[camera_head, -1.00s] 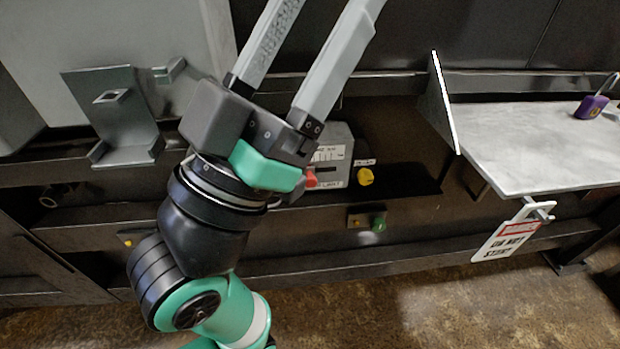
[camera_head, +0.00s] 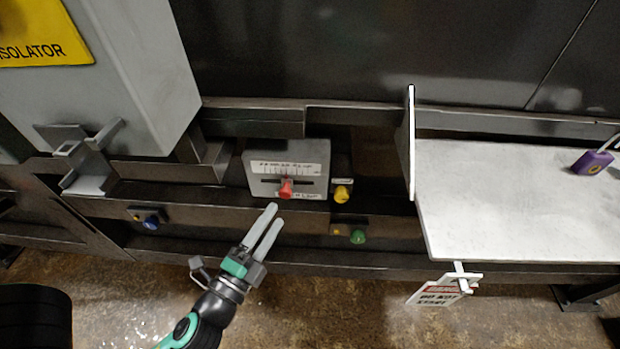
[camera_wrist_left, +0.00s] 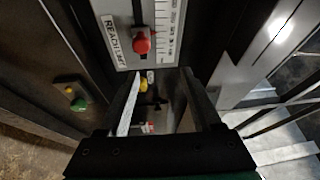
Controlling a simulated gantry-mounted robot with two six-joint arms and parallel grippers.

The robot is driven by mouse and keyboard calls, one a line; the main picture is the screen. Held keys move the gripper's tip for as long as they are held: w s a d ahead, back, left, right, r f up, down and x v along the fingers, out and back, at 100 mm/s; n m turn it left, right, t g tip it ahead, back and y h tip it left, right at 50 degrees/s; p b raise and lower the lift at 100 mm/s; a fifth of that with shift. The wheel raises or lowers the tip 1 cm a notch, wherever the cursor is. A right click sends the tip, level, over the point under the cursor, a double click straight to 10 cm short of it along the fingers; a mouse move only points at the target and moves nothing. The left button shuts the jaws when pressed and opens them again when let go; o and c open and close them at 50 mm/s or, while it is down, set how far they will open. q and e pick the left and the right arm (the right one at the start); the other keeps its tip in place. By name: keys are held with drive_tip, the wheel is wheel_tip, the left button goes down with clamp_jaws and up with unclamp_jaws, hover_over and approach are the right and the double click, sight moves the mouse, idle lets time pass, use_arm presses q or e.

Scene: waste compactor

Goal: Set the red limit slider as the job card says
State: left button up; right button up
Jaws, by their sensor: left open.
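The red limit slider (camera_head: 286,188) is a red knob in a dark horizontal slot on a grey box (camera_head: 258,163) with a white scale plate. It sits near the middle of the slot in the head view. It also shows at the top of the left wrist view (camera_wrist_left: 141,43), beside the scale and a label that seems to read "REACH LIMIT". My left gripper (camera_head: 272,212) is open and empty, its fingertips just below and left of the red knob, apart from it. In the left wrist view the fingers frame the space below the knob. No job card is readable.
A yellow knob (camera_head: 341,194) is right of the slider box. A green button (camera_head: 357,237) and a blue button (camera_head: 151,221) are on the lower rail. A white shelf (camera_head: 510,200) with a purple padlock (camera_head: 592,162) stands at right, a hanging "DO NOT START" tag (camera_head: 440,292) below.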

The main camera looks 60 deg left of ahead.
sight(284, 196)
use_arm(q)
drive_tip(key=shift+g, duration=0.6)
drive_tip(key=w+a+p, duration=0.1)
drive_tip(key=a, duration=0.1)
drive_tip(key=w+a+f+p, duration=0.1)
drive_tip(key=w+a, duration=0.1)
drive_tip(key=w+a+f+p, duration=0.1)
drive_tip(key=w+a+p, duration=0.1)
drive_tip(key=shift+w+a, duration=0.25)
drive_tip(key=shift+a, duration=0.1)
drive_tip(key=shift+w+a, duration=0.35)
drive_tip(key=shift+w, duration=0.1)
clamp_jaws()
idle(0.5)
